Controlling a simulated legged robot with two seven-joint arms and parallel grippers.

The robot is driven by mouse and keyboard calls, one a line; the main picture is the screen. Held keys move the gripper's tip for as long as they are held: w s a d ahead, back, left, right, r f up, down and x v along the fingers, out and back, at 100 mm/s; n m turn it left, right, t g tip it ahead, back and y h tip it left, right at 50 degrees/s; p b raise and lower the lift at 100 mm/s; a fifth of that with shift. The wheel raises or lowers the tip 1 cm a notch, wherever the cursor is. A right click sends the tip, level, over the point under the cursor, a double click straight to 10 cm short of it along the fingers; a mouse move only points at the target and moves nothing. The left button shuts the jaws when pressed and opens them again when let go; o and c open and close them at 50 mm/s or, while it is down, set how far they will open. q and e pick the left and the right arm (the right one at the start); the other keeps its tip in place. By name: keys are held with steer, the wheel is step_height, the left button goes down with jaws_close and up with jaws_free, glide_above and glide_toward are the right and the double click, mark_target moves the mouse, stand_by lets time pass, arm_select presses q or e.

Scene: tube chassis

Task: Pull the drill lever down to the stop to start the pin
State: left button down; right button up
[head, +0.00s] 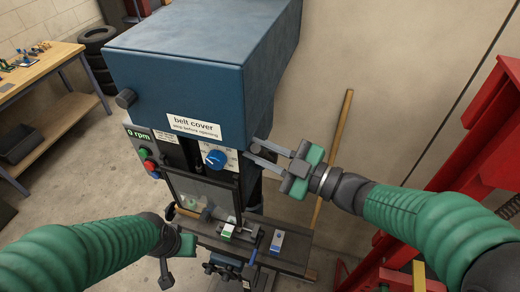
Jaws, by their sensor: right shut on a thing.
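The blue drill press (190,65) stands in the middle, with a "belt cover" label on its head and a display reading 0 rpm (138,134). My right gripper (250,152) reaches in from the right, its two grey fingers at the right side of the press head below the cover. It is shut on the drill lever, though the lever itself is mostly hidden at the fingertips. My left gripper (177,260) is low on the left beside the drill table; its fingers are turned away, so its opening does not show.
Red metal framing (470,150) stands close on the right. A workbench (38,75) is at left. Open floor lies between bench and press.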

steer(key=shift+w+d+f, duration=0.15)
steer(key=shift+w+d, duration=0.05)
steer(key=shift+w, duration=0.1)
jaws_close()
arm_select(q)
steer(key=shift+w+a, duration=0.1)
steer(key=shift+w, duration=0.15)
arm_select(e)
steer(key=shift+s+a, duration=0.1)
steer(key=shift+a, duration=0.1)
arm_select(q)
steer(key=shift+f, duration=0.1)
